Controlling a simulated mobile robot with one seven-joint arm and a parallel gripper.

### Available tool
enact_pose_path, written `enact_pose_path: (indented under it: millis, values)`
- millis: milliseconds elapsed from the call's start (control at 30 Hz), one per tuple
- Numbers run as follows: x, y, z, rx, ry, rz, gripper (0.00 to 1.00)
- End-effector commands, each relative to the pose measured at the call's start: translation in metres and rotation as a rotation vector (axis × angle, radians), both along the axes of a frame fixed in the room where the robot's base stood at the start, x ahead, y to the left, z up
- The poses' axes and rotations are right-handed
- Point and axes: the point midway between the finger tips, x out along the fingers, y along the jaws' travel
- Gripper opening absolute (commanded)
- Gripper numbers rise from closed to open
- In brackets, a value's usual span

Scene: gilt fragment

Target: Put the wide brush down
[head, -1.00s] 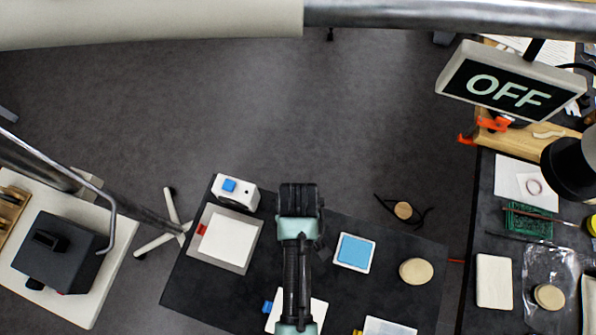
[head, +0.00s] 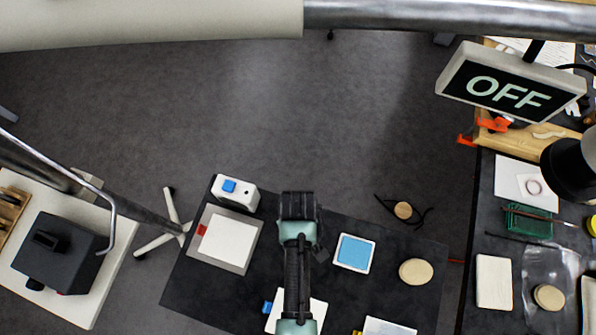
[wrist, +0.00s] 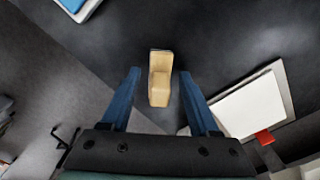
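A pale wooden piece (wrist: 160,88), which I take to be the wide brush, shows in the wrist view between my two blue fingers. My gripper (wrist: 160,74) is open, with a clear gap between the wood and each finger. The wood appears to be upright over the dark table top; I cannot tell its exact height. No bristles can be made out. In the head view my arm end (head: 298,215) is over the dark table (head: 340,225), and it hides the fingers and the brush.
A grey-framed white sheet (head: 226,240) and a white box with a blue button (head: 237,192) lie to the left. A blue pad (head: 354,252) and a round wooden disc (head: 416,271) lie to the right. An OFF sign (head: 510,90) hangs at upper right.

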Motion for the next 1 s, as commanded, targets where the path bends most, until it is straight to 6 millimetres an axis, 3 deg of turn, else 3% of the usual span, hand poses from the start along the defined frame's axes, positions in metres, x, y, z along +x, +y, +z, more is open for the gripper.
enact_pose_path:
  millis: [367, 800, 1000]
  values:
    - [0.001, 0.0, 0.012, 0.0, -0.002, 0.0, 0.61]
    - [0.001, 0.0, 0.092, 0.0, -0.004, 0.0, 0.61]
    - [0.001, 0.0, 0.117, 0.0, -0.001, 0.0, 0.61]
